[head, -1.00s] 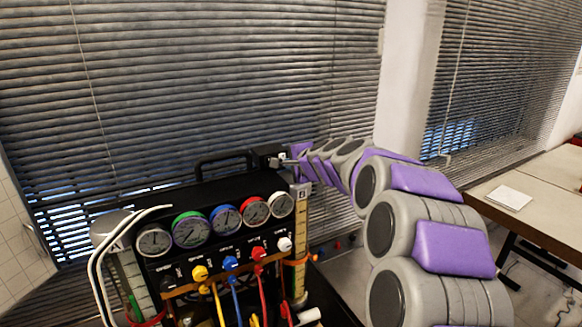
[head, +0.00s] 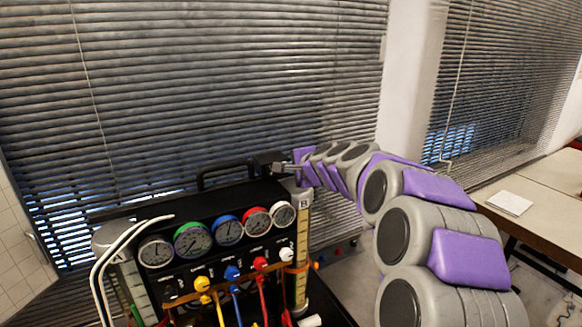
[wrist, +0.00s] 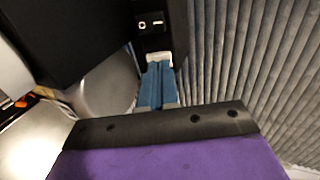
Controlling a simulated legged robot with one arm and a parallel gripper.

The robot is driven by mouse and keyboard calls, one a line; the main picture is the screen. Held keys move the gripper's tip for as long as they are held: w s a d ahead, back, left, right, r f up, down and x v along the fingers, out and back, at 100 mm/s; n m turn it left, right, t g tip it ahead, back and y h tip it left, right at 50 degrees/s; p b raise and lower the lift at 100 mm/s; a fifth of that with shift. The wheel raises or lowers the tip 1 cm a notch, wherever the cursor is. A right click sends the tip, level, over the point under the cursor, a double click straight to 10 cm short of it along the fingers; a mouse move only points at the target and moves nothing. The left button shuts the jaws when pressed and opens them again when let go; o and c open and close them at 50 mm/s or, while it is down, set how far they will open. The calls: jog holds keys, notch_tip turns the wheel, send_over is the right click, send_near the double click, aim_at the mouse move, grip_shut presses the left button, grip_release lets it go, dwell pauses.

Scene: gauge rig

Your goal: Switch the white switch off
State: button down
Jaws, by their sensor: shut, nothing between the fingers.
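In the wrist view a small switch (wrist: 151,23) with white marks, a ring and a bar, sits on the dark end face of the black gauge rig (wrist: 85,35). My gripper (wrist: 159,66) shows there as two blue fingers pressed together. In the head view my gripper (head: 287,166) reaches the top right back end of the gauge rig (head: 195,207) from the right. The switch itself is hidden in that view.
The rig's front carries several round gauges (head: 228,226) and coloured knobs with hoses. A carry handle (head: 228,166) stands on top. Window blinds (head: 180,80) hang close behind the rig. A table (head: 530,213) with white paper stands at the right.

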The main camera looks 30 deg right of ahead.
jog(key=p+v, duration=0.1)
jog(key=v, duration=1.2)
jog(key=shift+d, duration=0.1)
